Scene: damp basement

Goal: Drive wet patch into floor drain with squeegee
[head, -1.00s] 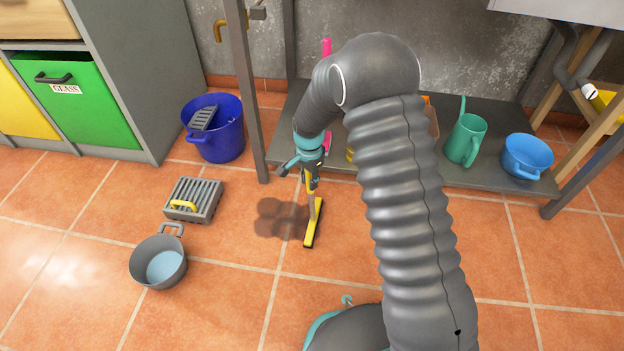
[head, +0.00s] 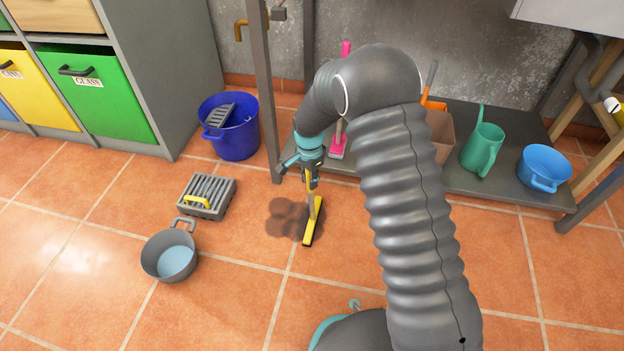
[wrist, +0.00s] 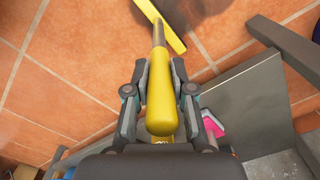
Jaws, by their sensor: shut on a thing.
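My gripper (head: 311,168) is shut on the yellow handle of the squeegee (head: 314,214), which points down to the floor. In the wrist view the squeegee handle (wrist: 161,85) lies between the two fingers, and its yellow head shows at the top. The black-edged head is at floor level, at the right part of the dark wet patch (head: 284,217). Exact floor contact is unclear. A grey slotted grate block (head: 220,193), apparently the floor drain, lies left of the patch with a yellow handle on top.
A grey pot (head: 158,263) with water stands just below the grate. A blue bucket (head: 240,138) is behind, beside a shelf leg. The low shelf (head: 470,181) holds a green watering can (head: 483,146) and a blue basin (head: 543,168). Front tiles are clear.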

